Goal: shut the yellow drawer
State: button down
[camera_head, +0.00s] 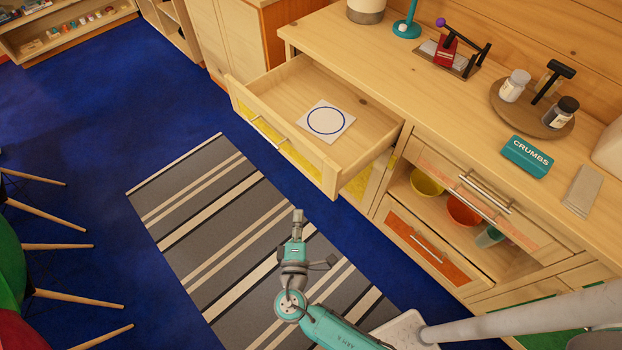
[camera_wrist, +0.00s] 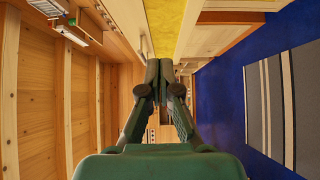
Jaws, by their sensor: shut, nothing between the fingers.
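The yellow drawer (camera_head: 275,142) stands pulled well out of the wooden cabinet, with a long metal handle on its yellow front. A white card with a blue ring (camera_head: 326,121) lies inside it. My gripper (camera_head: 298,215) is shut and empty. In the head view it appears over the striped rug, below and apart from the drawer front. In the wrist view my gripper (camera_wrist: 160,75) shows its fingers together, with a yellow panel (camera_wrist: 166,25) beyond them. I cannot tell whether that panel is the drawer front or the yellow front below it.
An orange-fronted drawer (camera_head: 434,247) and open shelf with bowls (camera_head: 463,211) are right of the yellow drawer. Chairs (camera_head: 70,245) stand at left. The striped rug (camera_head: 195,195) is clear.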

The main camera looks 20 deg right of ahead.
send_near(311, 168)
jog(key=w+a, duration=0.1)
jog(key=w, duration=0.2)
jog(key=w+d, duration=0.2)
jog(key=shift+d+f, duration=0.1)
jog(key=shift+d, duration=0.2)
jog(key=shift+w+d, duration=0.2)
jog(key=shift+d, duration=0.45)
